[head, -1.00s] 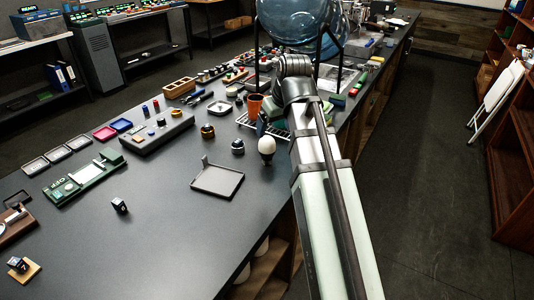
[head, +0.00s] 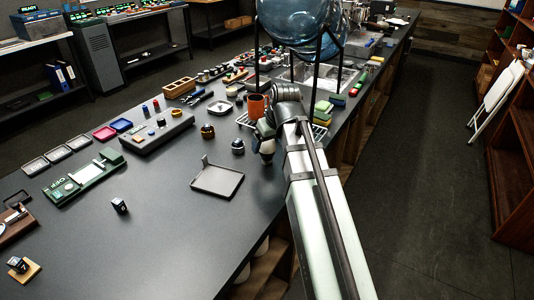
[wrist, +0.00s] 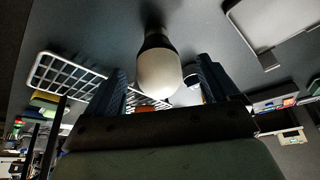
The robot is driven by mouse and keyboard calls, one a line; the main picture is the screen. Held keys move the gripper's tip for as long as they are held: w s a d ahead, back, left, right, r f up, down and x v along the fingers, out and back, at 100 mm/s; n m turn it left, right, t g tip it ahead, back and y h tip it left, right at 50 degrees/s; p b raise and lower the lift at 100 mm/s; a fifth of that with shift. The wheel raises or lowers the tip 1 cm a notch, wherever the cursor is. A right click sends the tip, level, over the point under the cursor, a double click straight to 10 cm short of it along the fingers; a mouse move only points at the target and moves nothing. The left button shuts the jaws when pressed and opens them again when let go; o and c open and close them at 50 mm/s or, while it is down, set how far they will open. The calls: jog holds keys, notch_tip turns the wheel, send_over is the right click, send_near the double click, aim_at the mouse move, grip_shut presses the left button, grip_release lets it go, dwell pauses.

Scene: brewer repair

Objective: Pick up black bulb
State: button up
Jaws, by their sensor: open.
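A small dark bulb-like piece (head: 237,146) with a pale band stands on the black counter; it seems to be the black bulb. A larger white egg-shaped bulb (head: 266,147) with a dark collar stands right of it, partly covered by my gripper (head: 263,129). In the wrist view the white bulb (wrist: 158,72) shows large between the two blue-grey fingers of my gripper (wrist: 165,80). The fingers are open, with gaps on both sides of the white bulb. A small dark and white piece (wrist: 191,84) beside the right finger is partly hidden.
A grey tray (head: 217,181) lies in front, left of my arm. A white wire rack (wrist: 65,75) and an orange cup (head: 257,104) are close by. A gold-and-black piece (head: 208,131) stands to the left. The front counter is mostly clear.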

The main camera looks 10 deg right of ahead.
aim_at(266, 149)
jog(key=shift+w+x, duration=0.2)
jog(key=shift+x, duration=1.05)
jog(key=shift+w+x, duration=0.15)
jog(key=shift+x, duration=1.15)
jog(key=shift+r, duration=0.15)
jog(key=shift+c, duration=0.3)
jog(key=c, duration=1.1)
